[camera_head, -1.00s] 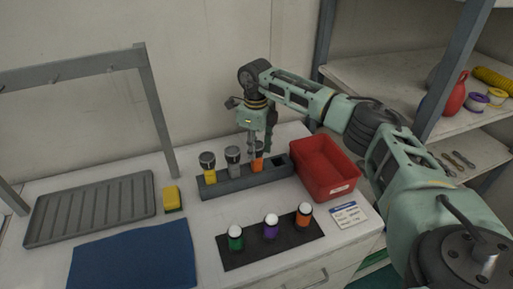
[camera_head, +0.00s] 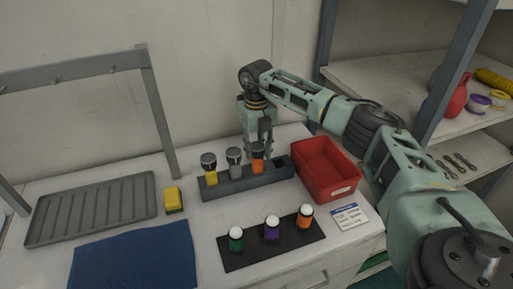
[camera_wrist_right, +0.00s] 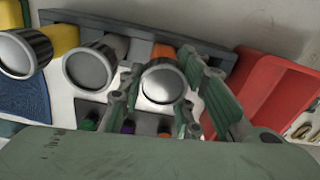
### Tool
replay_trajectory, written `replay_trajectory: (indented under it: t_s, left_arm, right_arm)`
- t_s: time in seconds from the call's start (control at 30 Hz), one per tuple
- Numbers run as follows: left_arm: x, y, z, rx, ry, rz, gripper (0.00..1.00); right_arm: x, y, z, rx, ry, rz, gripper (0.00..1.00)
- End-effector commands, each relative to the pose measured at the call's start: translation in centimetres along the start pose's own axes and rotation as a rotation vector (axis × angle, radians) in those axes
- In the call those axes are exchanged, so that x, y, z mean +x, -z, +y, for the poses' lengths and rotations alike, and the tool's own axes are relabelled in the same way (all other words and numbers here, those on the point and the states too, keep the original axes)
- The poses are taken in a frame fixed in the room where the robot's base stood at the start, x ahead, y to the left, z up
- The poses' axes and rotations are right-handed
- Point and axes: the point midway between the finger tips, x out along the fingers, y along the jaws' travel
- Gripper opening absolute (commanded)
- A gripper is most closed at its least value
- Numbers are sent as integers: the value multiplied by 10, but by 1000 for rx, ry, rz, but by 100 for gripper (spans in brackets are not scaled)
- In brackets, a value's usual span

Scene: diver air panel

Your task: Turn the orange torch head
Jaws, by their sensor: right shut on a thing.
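The orange torch (camera_head: 257,165) stands upright in the grey rack (camera_head: 222,190), at the right end of a row of three. Its dark head with a round lens shows in the right wrist view (camera_wrist_right: 162,82), between the fingers. My right gripper (camera_head: 259,150) points down from above and is shut on this head, one finger on each side. A grey torch (camera_head: 234,164) and a yellow torch (camera_head: 210,172) stand to its left in the same rack. The fingers partly hide the orange torch. My left gripper is out of view.
A red bin (camera_head: 322,168) stands close to the right of the rack. A black mat (camera_head: 250,255) in front holds green, purple and orange white-topped pieces. A yellow sponge (camera_head: 173,197), grey tray (camera_head: 92,207) and blue cloth (camera_head: 135,256) lie to the left.

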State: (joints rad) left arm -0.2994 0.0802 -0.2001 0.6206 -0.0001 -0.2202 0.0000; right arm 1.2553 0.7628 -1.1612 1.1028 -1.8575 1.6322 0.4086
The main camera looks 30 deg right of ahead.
Motion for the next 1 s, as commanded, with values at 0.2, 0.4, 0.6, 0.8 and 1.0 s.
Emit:
replay_trajectory:
  t_s: [0.2,0.4,0.6,0.8,1.0]
  left_arm:
    - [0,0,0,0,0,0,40]
    - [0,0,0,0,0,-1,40]
    - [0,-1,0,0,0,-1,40]
    - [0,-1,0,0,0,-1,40]
    - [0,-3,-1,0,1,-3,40]
  right_arm:
    - [-1,-1,1,9,-2,-2,5]
    - [-1,0,1,8,-1,-2,5]
    - [-1,0,1,7,-1,-2,45]
    - [0,0,0,7,-1,-1,47]
    - [-6,-1,0,7,-1,-2,47]
